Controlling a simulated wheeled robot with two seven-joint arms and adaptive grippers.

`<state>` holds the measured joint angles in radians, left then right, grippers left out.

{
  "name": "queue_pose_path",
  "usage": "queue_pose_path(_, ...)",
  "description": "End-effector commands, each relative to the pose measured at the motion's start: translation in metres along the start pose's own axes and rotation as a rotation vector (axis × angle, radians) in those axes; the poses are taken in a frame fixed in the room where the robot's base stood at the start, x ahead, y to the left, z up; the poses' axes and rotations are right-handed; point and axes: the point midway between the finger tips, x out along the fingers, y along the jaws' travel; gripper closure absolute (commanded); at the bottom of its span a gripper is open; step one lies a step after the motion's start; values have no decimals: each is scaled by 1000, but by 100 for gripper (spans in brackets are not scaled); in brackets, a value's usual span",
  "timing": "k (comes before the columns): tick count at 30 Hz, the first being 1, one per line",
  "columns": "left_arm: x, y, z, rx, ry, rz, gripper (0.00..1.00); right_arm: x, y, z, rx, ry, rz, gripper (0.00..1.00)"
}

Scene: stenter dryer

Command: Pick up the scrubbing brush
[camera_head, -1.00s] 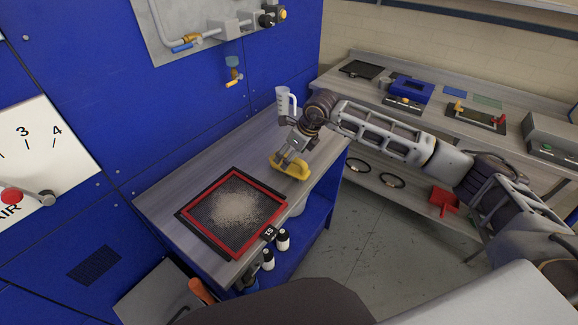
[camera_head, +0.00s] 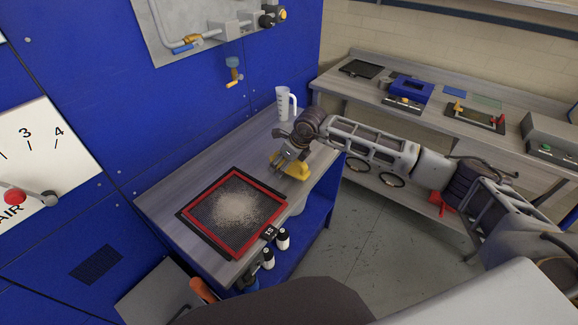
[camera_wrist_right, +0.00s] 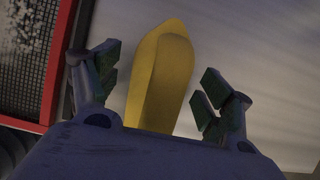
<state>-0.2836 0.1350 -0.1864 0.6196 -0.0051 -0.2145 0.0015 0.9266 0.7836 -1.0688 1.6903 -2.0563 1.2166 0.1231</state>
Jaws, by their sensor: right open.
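The scrubbing brush is a yellow object (camera_head: 296,170) on the grey worktop, near its right edge and right of the red-framed screen. In the right wrist view the yellow brush (camera_wrist_right: 163,80) lies between the two fingers, with gaps on both sides. My right gripper (camera_head: 285,160) is open above the brush and covers part of it in the head view; its green-padded fingers also show in the wrist view (camera_wrist_right: 160,90). The bristles are hidden. My left gripper is not in view.
A red-framed mesh screen (camera_head: 188,222) with pale lint lies left of the brush. A clear measuring jug (camera_head: 283,103) stands behind the gripper, by the blue machine wall (camera_head: 100,80). White bottles (camera_head: 283,238) are below the front edge. A second bench (camera_head: 435,118) stands at right.

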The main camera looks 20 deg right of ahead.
Motion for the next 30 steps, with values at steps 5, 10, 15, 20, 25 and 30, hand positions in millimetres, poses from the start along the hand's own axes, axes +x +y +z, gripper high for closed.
queue_pose_path(5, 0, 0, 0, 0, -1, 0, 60, 0, 0, 0, 0, 0, 0, 30)
queue_pose_path(10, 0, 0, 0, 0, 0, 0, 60, 0, 0, 0, 0, 0, 0, 52)
queue_pose_path(15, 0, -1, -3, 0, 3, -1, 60, 0, 0, 0, 0, -1, 0, 71)
queue_pose_path(20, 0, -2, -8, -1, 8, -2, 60, -1, 0, 0, 0, -1, 0, 71)
queue_pose_path(25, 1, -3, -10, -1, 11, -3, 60, -3, 0, 2, 0, -1, -1, 71)
queue_pose_path(30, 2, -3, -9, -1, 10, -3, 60, -15, -1, 7, 0, -2, -2, 71)
